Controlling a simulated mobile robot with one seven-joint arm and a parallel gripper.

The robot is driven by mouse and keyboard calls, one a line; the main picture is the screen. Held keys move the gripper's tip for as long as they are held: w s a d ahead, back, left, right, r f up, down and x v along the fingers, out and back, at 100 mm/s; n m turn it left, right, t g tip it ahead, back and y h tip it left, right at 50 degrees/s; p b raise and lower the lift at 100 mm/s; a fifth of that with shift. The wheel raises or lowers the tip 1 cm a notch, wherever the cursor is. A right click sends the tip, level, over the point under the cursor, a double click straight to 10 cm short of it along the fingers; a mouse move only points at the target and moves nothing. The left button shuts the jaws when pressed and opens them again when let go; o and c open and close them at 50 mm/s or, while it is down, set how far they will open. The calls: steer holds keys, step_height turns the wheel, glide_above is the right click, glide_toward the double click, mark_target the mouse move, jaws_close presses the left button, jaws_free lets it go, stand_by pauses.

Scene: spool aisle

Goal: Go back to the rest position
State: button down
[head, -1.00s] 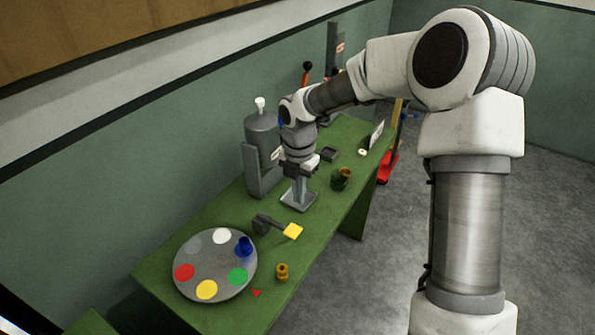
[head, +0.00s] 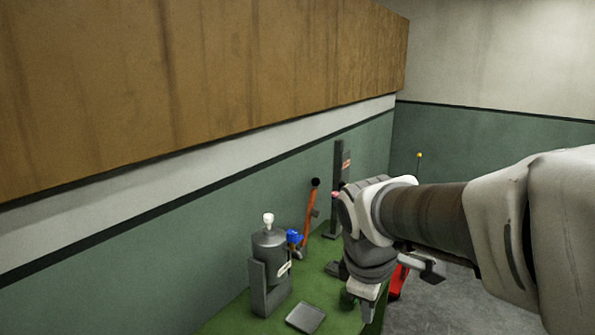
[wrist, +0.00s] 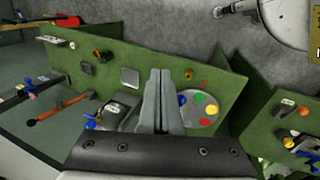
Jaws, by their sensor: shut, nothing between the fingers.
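My gripper (wrist: 160,74) is shut and empty, its two fingers together in the middle of the wrist view, above the green bench (wrist: 75,69). In the head view my arm reaches in from the right, and the gripper end (head: 368,306) hangs down over the right part of the bench. Its fingertips are not clear there. No object is held.
A grey bottle (head: 270,245) in a holder, a grey plate (head: 305,318) and an orange-red lever (head: 309,213) stand near the wall. A disc with coloured spots (wrist: 210,120) lies on the bench. A second green bench (wrist: 262,105) is at right.

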steer(key=s+d+r+m+t, duration=0.1)
steer(key=s+m, duration=0.5)
steer(key=s+d+r+m+t+y, duration=0.1)
steer(key=s+r+m, duration=0.1)
steer(key=s+m, duration=0.3)
steer(key=shift+s+d+m+t+y, duration=0.3)
steer(key=shift+s+m, duration=0.1)
steer(key=shift+m, duration=0.2)
steer(key=shift+w, duration=0.1)
stand_by(0.4)
